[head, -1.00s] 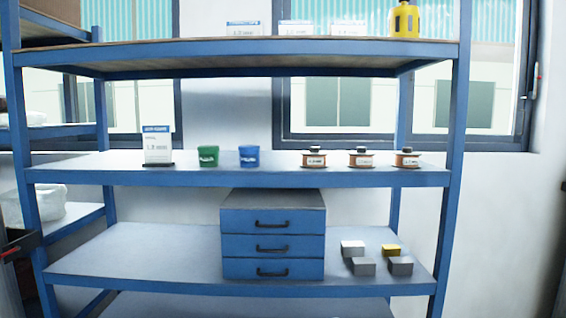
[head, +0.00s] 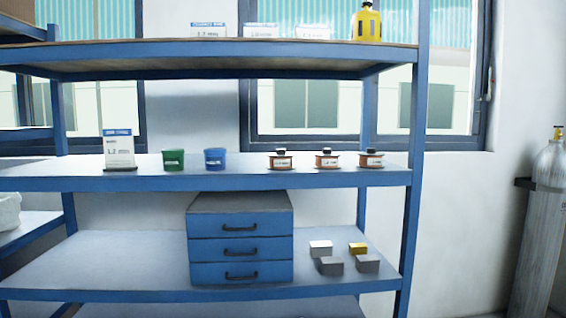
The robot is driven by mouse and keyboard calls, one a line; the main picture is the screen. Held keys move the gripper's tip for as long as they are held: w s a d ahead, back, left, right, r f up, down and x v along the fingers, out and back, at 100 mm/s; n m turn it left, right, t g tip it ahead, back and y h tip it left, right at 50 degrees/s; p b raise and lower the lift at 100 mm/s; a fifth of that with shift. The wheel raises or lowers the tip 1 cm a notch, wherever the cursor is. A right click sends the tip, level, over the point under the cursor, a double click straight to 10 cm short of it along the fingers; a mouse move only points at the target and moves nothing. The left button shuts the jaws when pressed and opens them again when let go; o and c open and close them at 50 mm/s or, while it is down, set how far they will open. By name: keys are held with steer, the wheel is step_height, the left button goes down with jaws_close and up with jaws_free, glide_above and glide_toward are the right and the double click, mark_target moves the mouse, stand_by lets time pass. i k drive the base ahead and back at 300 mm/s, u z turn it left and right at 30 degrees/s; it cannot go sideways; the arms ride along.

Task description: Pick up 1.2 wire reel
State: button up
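Three copper-coloured wire reels with dark tops and white labels stand in a row on the right of the middle shelf (head: 240,181) in the head view: a left reel (head: 281,160), a middle reel (head: 327,160) and a right reel (head: 371,160). Their labels are too small to read surely, so I cannot tell which is the 1.2 one. The reels stand upright and apart from each other. My gripper is not in view.
On the same shelf are a white sign card (head: 119,150), a green cup (head: 174,162) and a blue cup (head: 215,158). Below are a blue drawer unit (head: 240,248) and several small blocks (head: 367,263). A gas cylinder (head: 542,220) stands at the right.

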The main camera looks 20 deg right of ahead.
mark_target(327, 160)
steer(key=k, duration=1.25)
steer(key=u, duration=0.1)
steer(key=i, duration=1)
steer(key=z, duration=0.7)
steer(key=i, duration=1.1)
steer(key=z, duration=1)
steer(key=k, duration=0.75)
steer(key=z, duration=0.15)
steer(key=i, duration=0.45)
steer(key=u, duration=0.05)
